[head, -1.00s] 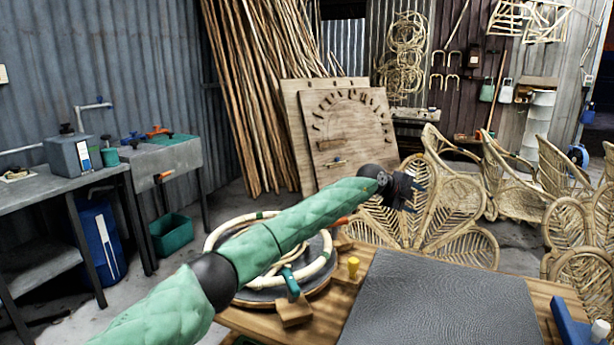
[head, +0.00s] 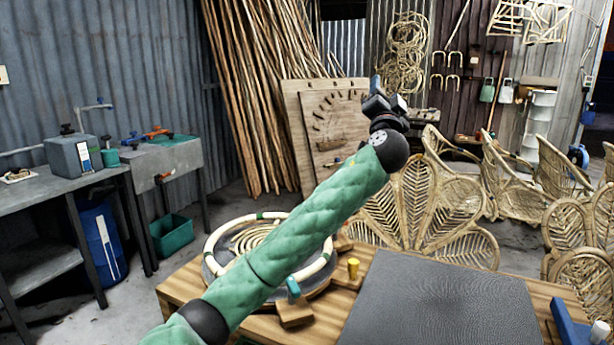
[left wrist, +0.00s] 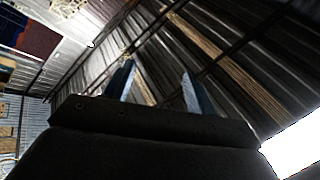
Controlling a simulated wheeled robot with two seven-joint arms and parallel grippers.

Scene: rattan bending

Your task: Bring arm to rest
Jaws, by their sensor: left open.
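My left arm, in a green quilted sleeve, crosses the head view from the lower left to the upper middle. Its gripper (head: 382,98) is raised above the table, in front of the peg board, and points upward. In the left wrist view the two blue-grey fingers (left wrist: 158,88) stand apart with nothing between them, and the roof lies beyond. My right gripper is not in view.
Rattan chairs (head: 430,200) stand behind. A peg board (head: 300,130) leans at the back. A workbench (head: 40,195) stands left.

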